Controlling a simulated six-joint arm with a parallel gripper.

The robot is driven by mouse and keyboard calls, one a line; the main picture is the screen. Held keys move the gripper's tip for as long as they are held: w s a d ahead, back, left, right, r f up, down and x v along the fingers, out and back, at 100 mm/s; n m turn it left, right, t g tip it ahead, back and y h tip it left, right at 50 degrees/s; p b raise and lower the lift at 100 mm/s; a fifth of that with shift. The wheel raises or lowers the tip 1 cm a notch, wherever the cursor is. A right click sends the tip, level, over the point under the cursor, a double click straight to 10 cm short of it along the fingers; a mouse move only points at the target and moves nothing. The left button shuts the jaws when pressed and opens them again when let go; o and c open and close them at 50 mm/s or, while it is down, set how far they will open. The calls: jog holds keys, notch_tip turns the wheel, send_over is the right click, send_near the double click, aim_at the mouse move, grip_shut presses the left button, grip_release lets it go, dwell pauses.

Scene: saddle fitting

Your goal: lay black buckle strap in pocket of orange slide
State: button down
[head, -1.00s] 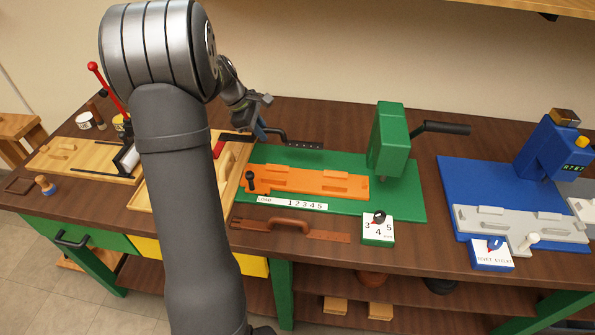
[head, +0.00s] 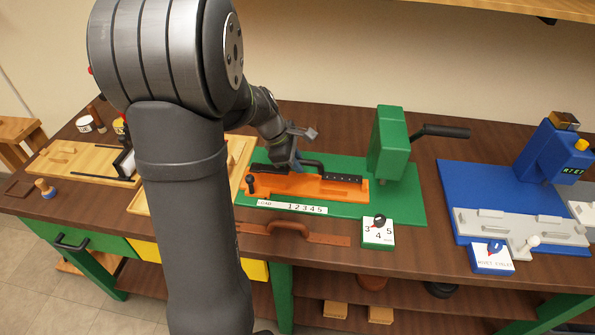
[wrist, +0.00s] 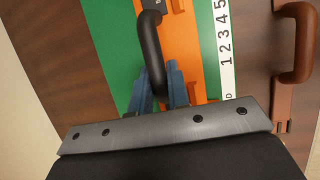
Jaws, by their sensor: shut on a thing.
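My gripper (head: 296,164) is shut on the black buckle strap (head: 341,178), by its raised curved handle-like part. In the wrist view the strap's dark loop (wrist: 151,45) runs up from between the blue fingertips (wrist: 160,88). The strap's flat end with holes reaches right along the orange slide (head: 290,188). The strap is over the slide's back half, lengthwise along it. I cannot tell whether it rests in the pocket or hovers just above. The arm and gripper hide part of the strap's left end.
The slide lies on a green base plate (head: 405,203) with a green press (head: 388,142) at its right. A brown strap with a handle (head: 290,230) and a numbered dial block (head: 378,232) lie in front. A blue station (head: 470,185) stands further right.

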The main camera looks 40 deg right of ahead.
jog(key=shift+f, duration=1.75)
jog(key=shift+f, duration=0.1)
jog(key=c, duration=1.4)
grip_release()
jog(key=shift+o, duration=0.2)
jog(key=v, duration=1.2)
